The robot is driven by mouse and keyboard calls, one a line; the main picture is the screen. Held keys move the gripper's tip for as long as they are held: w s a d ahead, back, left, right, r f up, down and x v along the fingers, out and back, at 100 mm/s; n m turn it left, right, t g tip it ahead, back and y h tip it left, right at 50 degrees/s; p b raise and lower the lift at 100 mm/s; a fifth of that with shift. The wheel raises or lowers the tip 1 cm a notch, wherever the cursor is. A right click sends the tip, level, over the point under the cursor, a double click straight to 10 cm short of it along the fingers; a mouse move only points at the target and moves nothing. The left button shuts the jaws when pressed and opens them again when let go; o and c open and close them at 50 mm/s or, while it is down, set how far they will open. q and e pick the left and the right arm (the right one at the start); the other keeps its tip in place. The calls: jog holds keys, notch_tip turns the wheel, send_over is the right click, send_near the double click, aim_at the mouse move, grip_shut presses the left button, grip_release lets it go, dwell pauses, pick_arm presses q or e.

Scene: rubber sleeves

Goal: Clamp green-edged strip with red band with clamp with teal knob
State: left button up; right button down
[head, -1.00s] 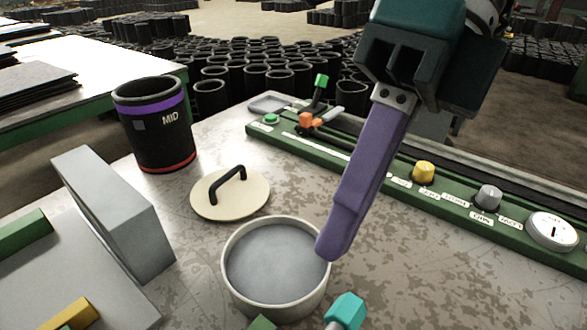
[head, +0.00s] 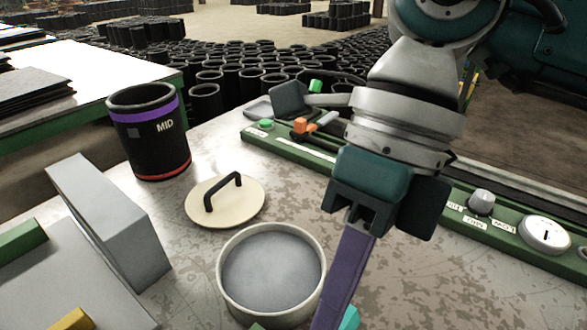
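A teal knob (head: 350,319) shows at the bottom edge, partly behind a purple finger; the rest of its clamp is out of view. I cannot make out a green-edged strip with a red band. My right gripper (head: 335,312) has a teal body and points down, right of the round pan. Its purple finger runs past the pan's right rim and off the bottom edge, beside the knob in the picture. Only one finger can be told apart, so its opening and any contact with the knob are unclear. My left gripper is not in view.
A pan of grey contents (head: 272,272) and a cream lid (head: 225,203) lie on the table. A black sleeve marked MID (head: 150,132) stands behind, left of the lid. A grey block (head: 110,225) is at left. A green control rail (head: 490,218) borders the far side.

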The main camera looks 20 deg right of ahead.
jog(key=shift+x, duration=1.35)
jog(key=shift+a+r, duration=0.1)
jog(key=shift+s+a+h+p, duration=0.15)
jog(key=shift+h+p, duration=0.15)
